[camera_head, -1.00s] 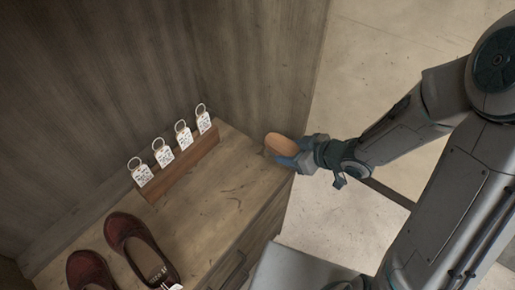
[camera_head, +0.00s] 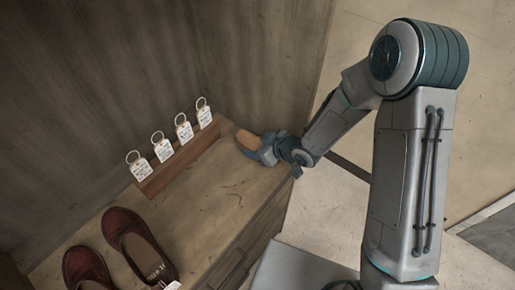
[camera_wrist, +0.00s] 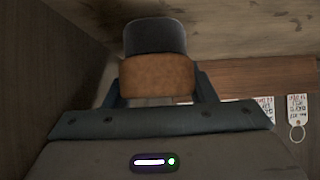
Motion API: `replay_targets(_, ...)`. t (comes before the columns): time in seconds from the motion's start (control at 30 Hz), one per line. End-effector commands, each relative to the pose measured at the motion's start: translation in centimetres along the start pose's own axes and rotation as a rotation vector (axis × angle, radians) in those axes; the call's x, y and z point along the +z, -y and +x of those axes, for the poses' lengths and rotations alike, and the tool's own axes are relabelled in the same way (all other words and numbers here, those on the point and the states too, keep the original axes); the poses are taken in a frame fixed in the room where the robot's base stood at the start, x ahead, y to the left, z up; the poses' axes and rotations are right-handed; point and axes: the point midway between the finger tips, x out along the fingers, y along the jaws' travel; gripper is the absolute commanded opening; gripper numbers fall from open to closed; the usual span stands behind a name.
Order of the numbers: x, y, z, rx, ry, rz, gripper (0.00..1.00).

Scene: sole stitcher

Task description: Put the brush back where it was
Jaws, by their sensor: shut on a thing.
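The brush (camera_head: 247,139) has a tan-orange wooden back and a dark part beyond it. It is at the right end of the wooden bench top, beside the tag rack, in the head view. My gripper (camera_head: 262,150) is shut on the brush, reaching in from the right. In the wrist view the brush's tan block (camera_wrist: 158,76) sits between the two fingers, with its dark part (camera_wrist: 155,36) against or close to the wooden surface. I cannot tell whether the brush touches the bench top.
A wooden rack (camera_head: 180,160) with several white key tags stands left of the brush. Dark red shoes (camera_head: 130,240) sit at the bench's lower left. A tall wooden panel (camera_head: 250,60) rises behind. The bench top (camera_head: 215,195) in front of the rack is clear.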

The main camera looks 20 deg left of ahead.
Motion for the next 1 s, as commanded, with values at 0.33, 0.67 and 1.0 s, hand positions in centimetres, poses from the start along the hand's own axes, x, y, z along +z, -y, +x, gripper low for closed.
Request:
replay_targets(0.33,0.87,-0.02,0.68,0.001,-0.002,-0.001,0.17)
replay_targets(0.67,1.11,0.0,0.83,0.0,-0.001,-0.001,0.72)
replay_targets(1.0,0.77,-0.05,0.35,0.001,-0.001,-0.001,0.72)
